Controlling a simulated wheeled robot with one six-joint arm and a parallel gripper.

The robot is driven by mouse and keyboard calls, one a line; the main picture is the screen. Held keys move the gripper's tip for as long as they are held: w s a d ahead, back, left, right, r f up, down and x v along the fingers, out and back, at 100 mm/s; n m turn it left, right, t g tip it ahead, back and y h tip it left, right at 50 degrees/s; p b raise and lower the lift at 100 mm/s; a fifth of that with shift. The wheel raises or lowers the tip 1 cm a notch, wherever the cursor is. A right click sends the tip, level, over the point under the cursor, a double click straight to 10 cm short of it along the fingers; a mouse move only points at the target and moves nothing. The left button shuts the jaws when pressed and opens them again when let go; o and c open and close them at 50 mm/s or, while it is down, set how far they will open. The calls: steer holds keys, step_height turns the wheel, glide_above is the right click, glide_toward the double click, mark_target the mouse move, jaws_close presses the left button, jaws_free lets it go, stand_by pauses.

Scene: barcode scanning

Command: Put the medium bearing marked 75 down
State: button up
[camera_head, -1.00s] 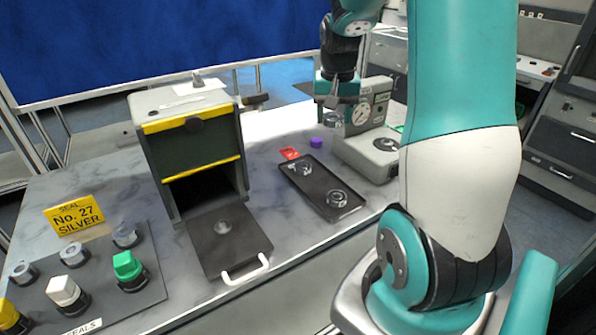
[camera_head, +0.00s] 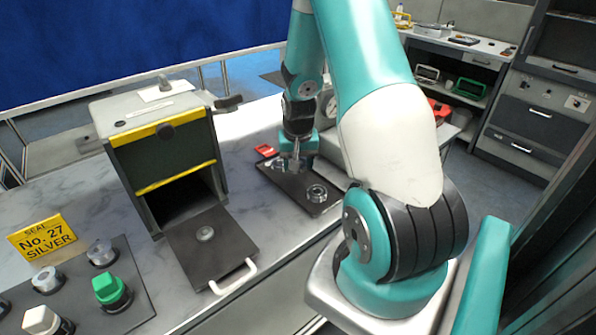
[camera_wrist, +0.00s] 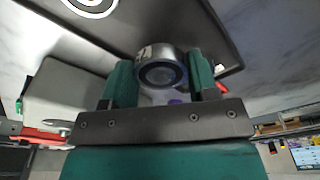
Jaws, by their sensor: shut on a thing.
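My gripper (camera_head: 290,168) points down over the far part of a dark tray (camera_head: 294,192). In the wrist view, my gripper (camera_wrist: 160,82) is shut on a silver ring-shaped bearing (camera_wrist: 162,66), with a finger on each side. A dark mark shows on the bearing's rim, too blurred to read surely. Another bearing (camera_head: 317,193) lies on the near part of the tray and also shows at the top of the wrist view (camera_wrist: 92,5). The held bearing is close to the tray; I cannot tell if it touches. My gripper hides part of the tray.
A grey box (camera_head: 160,105) with yellow stripes stands left of the tray. Its lowered dark flap (camera_head: 190,245) bears a small round part (camera_head: 205,233). A red tag (camera_head: 265,151) lies beyond the tray. A seals board (camera_head: 75,282) and yellow sign (camera_head: 42,237) stand at left.

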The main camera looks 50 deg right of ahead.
mark_target(298, 180)
steer(key=shift+f, duration=1.95)
steer(key=shift+f, duration=0.15)
steer(key=o, duration=1.1)
steer(key=shift+c, duration=0.2)
steer(key=r, duration=0.4)
steer(key=r+b, duration=0.1)
steer(key=r, duration=0.3)
steer(key=s+a+r, duration=0.1)
steer(key=r, duration=0.3)
steer(key=shift+r, duration=0.15)
